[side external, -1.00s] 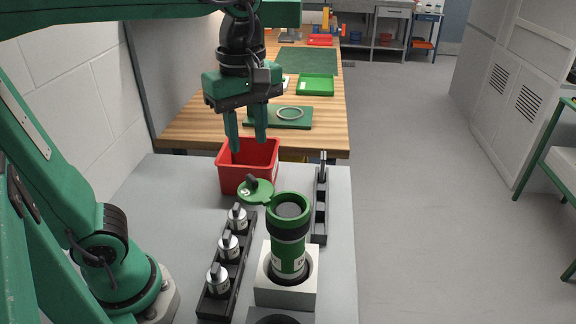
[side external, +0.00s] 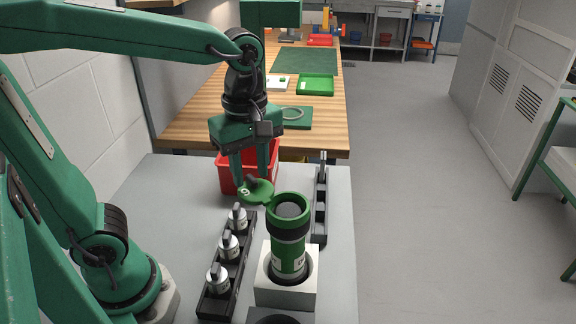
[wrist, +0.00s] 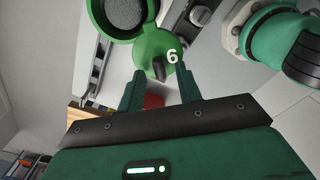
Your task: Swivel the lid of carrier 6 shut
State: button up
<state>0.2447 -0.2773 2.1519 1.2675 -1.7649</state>
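Carrier 6 (side external: 289,255) is a green cylinder with a black collar, standing upright in a white block (side external: 287,293). Its open mouth (wrist: 124,14) shows a grey inside. The green lid (side external: 257,192) is swung out to the left of the mouth and has a dark upright knob (wrist: 158,69). A white 6 is on the lid in the wrist view. My gripper (side external: 254,179) is open, pointing down just behind the lid. In the wrist view its two fingers (wrist: 160,88) stand apart, with the knob seen between and just beyond their tips.
A red bin (side external: 228,182) stands right behind my gripper. A black rack (side external: 227,265) with several silver knobbed pieces lies left of the carrier, and a dark narrow rack (side external: 320,205) lies to its right. Bare grey table is left of the silver pieces.

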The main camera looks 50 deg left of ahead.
jog(key=shift+f, duration=0.35)
jog(key=shift+c, duration=0.2)
grip_shut()
